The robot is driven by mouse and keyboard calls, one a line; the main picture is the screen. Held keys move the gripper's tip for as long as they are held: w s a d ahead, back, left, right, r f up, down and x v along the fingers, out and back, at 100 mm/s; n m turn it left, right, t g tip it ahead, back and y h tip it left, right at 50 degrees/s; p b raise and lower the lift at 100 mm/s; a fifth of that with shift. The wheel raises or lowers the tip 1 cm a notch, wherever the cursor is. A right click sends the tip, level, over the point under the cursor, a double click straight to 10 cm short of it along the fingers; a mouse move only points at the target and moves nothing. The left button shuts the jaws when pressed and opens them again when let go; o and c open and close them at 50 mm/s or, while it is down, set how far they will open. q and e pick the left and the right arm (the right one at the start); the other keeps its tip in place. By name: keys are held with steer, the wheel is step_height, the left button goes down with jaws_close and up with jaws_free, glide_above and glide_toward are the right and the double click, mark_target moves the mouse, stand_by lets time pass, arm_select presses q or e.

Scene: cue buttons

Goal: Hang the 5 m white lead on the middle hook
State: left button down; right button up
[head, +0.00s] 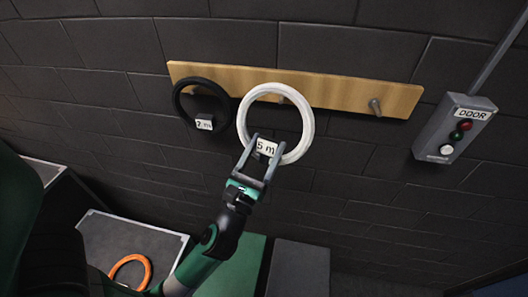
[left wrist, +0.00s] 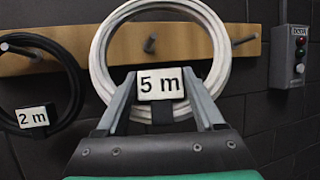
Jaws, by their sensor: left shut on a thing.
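The white lead (head: 307,122) is a coiled ring with a "5 m" tag (head: 266,147). My left gripper (head: 265,150) is shut at the tag and holds the ring upright in front of the wooden hook board (head: 345,95). In the left wrist view the white lead (left wrist: 98,60) frames the middle hook (left wrist: 150,45), which shows through the ring's opening, below its top. The middle hook shows in the head view (head: 281,97) just inside the ring's upper part. I cannot tell whether the hook's tip is through the ring. My right gripper is out of view.
A black lead (head: 177,103) tagged "2 m" hangs on the left hook. The right hook (head: 375,106) is bare. A grey DOOR button box (head: 453,128) is on the wall at right. An orange lead (head: 146,268) lies on a grey-topped surface below.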

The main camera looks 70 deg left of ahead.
arm_select(q)
steer(key=shift+w+a, duration=0.55)
steer(key=shift+a, duration=0.35)
steer(key=shift+w+a, duration=0.5)
steer(key=shift+a, duration=0.4)
steer(key=shift+w+a+f+b, duration=0.2)
steer(key=shift+a+f+b, duration=0.1)
steer(key=shift+f, duration=0.15)
steer(key=shift+w+a+f+b, duration=0.15)
steer(key=shift+a+f+b, duration=0.1)
steer(key=shift+f, duration=0.15)
steer(key=shift+w+a+f+b, duration=0.1)
steer(key=shift+f+b, duration=0.2)
steer(key=shift+f, duration=0.15)
jaws_free()
steer(key=b, duration=0.5)
glide_toward(269, 137)
steer(key=f, duration=0.1)
steer(key=a+f, duration=0.1)
steer(key=f, duration=0.2)
steer(key=shift+w+a+f, duration=0.15)
steer(key=shift+a+f, duration=0.1)
